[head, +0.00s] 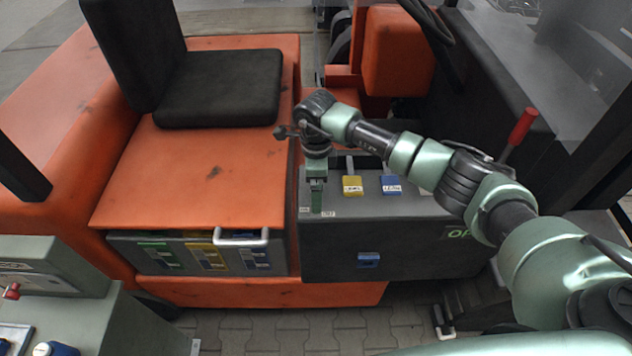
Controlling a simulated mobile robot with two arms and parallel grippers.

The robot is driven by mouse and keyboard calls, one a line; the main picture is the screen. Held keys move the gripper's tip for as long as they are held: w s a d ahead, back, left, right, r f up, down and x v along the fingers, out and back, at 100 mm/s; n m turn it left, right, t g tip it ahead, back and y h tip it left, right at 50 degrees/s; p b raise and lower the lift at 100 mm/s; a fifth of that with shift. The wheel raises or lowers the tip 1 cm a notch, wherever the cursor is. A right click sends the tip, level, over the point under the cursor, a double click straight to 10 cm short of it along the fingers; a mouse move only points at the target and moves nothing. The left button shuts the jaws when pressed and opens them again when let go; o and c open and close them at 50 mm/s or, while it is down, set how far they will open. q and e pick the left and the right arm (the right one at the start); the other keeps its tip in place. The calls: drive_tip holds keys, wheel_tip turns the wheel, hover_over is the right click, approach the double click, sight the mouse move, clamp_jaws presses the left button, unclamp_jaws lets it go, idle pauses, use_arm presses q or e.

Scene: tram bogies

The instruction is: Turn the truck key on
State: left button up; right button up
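The orange truck (195,185) has a dark grey control box (400,245) on its right side. On top of the box are a yellow tag (352,186) and a blue tag (391,185), each with a small grey lever-like piece behind it. My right arm reaches in from the right, and its gripper (316,186) points down at the left part of the box top. A narrow green strip (316,204) shows directly below it. The gripper hides what is there, so I cannot make out a key or whether the fingers hold anything. My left gripper is not in view.
A black seat (220,88) stands on the truck. A drawer front (200,254) with green, yellow and blue labels and a white handle (240,238) is left of the box. A red-handled lever (521,127) stands at right. A grey console (70,310) is at lower left.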

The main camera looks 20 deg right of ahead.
drive_tip(key=c, duration=1.4)
drive_tip(key=shift+o, duration=0.2)
drive_tip(key=shift+w+a+f+m+b, duration=0.1)
drive_tip(key=shift+a+m+b, duration=0.05)
drive_tip(key=shift+m+b, duration=0.6)
drive_tip(key=shift+w+a+f+m+b, duration=0.1)
drive_tip(key=shift+a+m+b, duration=0.05)
drive_tip(key=shift+m+b, duration=0.55)
drive_tip(key=m+b, duration=0.1)
drive_tip(key=m, duration=0.1)
drive_tip(key=m+b, duration=0.1)
drive_tip(key=shift+w+a+m+b, duration=0.25)
drive_tip(key=shift+b, duration=0.1)
drive_tip(key=m, duration=0.1)
drive_tip(key=m+b, duration=0.2)
drive_tip(key=m, duration=0.1)
drive_tip(key=shift+w+a+r, duration=0.1)
drive_tip(key=shift+w+a, duration=0.1)
drive_tip(key=shift+w, duration=0.1)
drive_tip(key=shift+w+r+m+b, duration=0.1)
drive_tip(key=shift+w+m+b, duration=0.05)
drive_tip(key=shift+m+b, duration=0.55)
drive_tip(key=o, duration=1.4)
drive_tip(key=shift+c, duration=0.2)
